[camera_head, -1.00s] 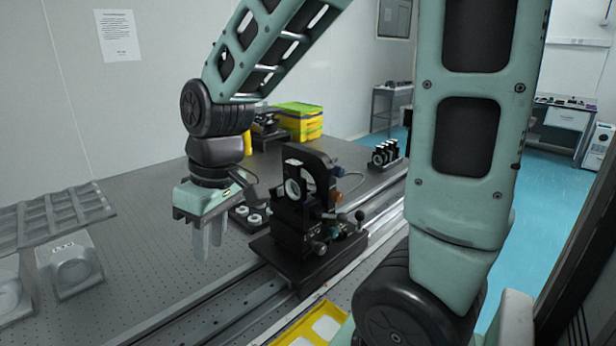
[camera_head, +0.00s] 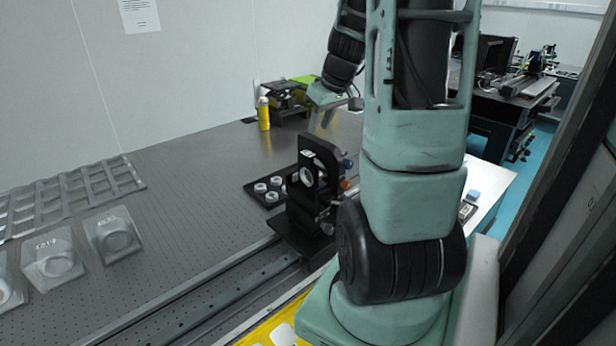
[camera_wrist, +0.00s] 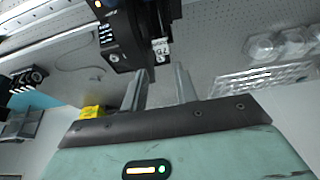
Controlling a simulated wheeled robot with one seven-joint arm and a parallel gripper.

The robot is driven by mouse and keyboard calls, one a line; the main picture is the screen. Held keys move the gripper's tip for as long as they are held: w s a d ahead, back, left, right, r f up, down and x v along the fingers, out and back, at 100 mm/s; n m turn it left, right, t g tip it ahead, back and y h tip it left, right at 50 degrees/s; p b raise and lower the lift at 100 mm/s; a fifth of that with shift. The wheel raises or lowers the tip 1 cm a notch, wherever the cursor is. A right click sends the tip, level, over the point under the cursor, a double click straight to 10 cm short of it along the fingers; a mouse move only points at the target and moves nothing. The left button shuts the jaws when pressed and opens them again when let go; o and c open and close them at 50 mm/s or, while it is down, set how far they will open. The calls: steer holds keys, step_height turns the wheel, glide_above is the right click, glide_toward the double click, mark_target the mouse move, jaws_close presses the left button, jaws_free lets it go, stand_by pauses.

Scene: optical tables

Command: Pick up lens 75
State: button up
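A white tag reading "75" (camera_wrist: 161,49) shows in the wrist view on a dark part of the black optical mount (camera_wrist: 125,35). In the head view the mount (camera_head: 311,212) stands upright on the rail, with a pale round ring (camera_head: 307,176) on its face; I cannot tell whether that ring is the tagged lens. My gripper (camera_wrist: 160,72) is open, its two fingers apart with nothing between them, close to the tag. In the head view my gripper (camera_head: 325,118) is small and blurred, above and behind the mount, partly hidden by my arm.
A black tray (camera_head: 262,198) with several white-ringed round parts lies left of the mount. A yellow bottle (camera_head: 263,114) stands at the back. Clear cases (camera_head: 112,236) and a grey compartment rack (camera_head: 75,190) are at the left. The perforated table (camera_head: 190,190) between is clear.

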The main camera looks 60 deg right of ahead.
mark_target(309, 154)
steer(key=p+x, duration=0.2)
steer(key=x, duration=1)
steer(key=shift+f, duration=0.1)
jaws_close()
